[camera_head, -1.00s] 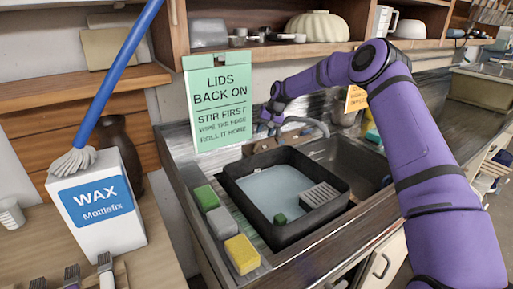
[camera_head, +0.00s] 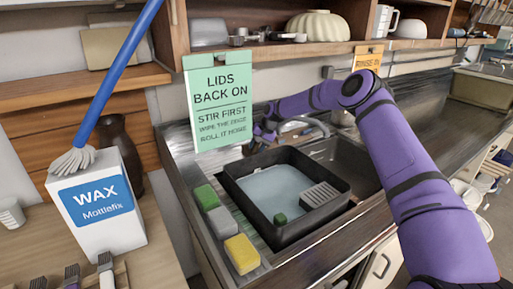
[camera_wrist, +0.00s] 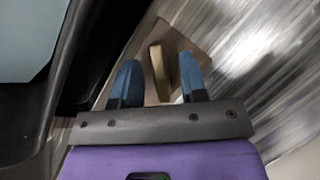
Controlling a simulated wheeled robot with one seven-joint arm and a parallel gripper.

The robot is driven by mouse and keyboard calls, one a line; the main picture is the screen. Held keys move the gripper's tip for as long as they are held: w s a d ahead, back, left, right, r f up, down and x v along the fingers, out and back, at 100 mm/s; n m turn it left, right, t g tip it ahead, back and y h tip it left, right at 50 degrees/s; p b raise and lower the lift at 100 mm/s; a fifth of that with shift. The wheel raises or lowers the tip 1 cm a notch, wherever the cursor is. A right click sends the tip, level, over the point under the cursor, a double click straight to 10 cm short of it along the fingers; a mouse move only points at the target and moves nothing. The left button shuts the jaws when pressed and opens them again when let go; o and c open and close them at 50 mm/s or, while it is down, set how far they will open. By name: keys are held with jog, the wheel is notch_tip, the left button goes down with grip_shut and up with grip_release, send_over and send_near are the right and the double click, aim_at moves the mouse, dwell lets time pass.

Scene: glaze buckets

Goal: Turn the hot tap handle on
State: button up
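In the wrist view a short tan, brass-like lever (camera_wrist: 159,73) stands up from a brown plate (camera_wrist: 185,42); it appears to be the tap handle. Whether it is the hot one cannot be told. My gripper (camera_wrist: 160,60) is open, one blue fingertip on each side of the lever, with small gaps. In the head view my gripper (camera_head: 264,134) is low at the back of the sink, left of the curved tap spout (camera_head: 308,123). The gripper and wrist hide most of the handles there. No running water is visible.
A dark basin (camera_head: 233,190) with pale water sits in the sink. Green, grey and yellow sponges (camera_head: 241,254) lie on its left. A green "LIDS BACK ON" sign (camera_head: 222,101) hangs close to the left of my gripper. A shelf (camera_head: 270,50) runs above my arm.

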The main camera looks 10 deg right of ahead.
jog(key=shift+a+f, duration=0.1)
grip_shut()
jog(key=shift+n, duration=0.3)
jog(key=shift+a+n+h, duration=0.1)
jog(key=shift+n+h, duration=0.5)
jog(key=shift+n, duration=0.2)
jog(key=shift+n+h, duration=0.7)
jog(key=shift+n, duration=0.7)
grip_release()
